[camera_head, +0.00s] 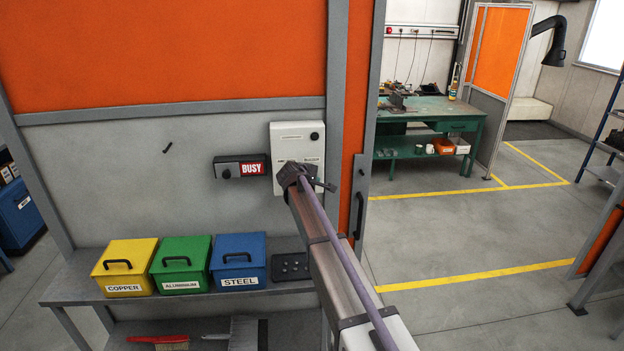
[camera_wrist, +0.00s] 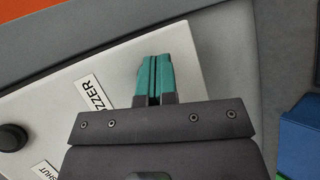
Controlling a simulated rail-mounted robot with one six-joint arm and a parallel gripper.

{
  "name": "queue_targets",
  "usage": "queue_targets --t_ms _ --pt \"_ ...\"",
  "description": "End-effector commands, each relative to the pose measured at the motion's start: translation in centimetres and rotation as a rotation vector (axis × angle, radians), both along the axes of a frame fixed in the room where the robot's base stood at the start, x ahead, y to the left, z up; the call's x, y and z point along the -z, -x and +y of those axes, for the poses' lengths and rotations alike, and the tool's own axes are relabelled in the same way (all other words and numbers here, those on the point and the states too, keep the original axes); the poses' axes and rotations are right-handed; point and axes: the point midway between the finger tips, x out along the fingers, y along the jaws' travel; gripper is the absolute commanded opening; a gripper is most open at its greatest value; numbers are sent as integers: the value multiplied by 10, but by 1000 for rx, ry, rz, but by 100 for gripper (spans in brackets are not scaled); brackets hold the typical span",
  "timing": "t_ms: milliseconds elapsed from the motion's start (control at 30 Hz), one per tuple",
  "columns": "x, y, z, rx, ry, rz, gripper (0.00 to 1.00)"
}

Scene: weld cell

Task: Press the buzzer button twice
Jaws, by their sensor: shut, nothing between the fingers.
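A white control box (camera_head: 289,131) hangs on the grey panel, with a dark round knob (camera_head: 314,136) at its upper right. A label reading BUZZER (camera_head: 312,162) is on its lower part. In the wrist view the box face (camera_wrist: 60,70) fills the left, with the partly covered label (camera_wrist: 95,95) beside my gripper (camera_wrist: 154,72). Its teal fingers are shut together, with nothing between them, over the box face. In the head view my gripper (camera_head: 290,174) covers the box's lower part. I cannot see the buzzer button apart from it, nor tell whether the fingertips touch anything.
Below stands a grey shelf (camera_head: 75,287) with yellow (camera_head: 125,266), green (camera_head: 180,264) and blue (camera_head: 238,261) lidded bins and a dark block (camera_head: 291,267). A door handle (camera_head: 358,215) is at right; open floor lies beyond.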

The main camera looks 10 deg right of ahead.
Motion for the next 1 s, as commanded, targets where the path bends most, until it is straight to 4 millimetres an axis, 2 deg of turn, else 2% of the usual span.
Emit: queue_targets --t_ms 200,567,1000 --pt "0 13 1 0 0 0 0" --pt "0 15 1 0 0 0 0" --pt "0 56 3 0 0 0 0"
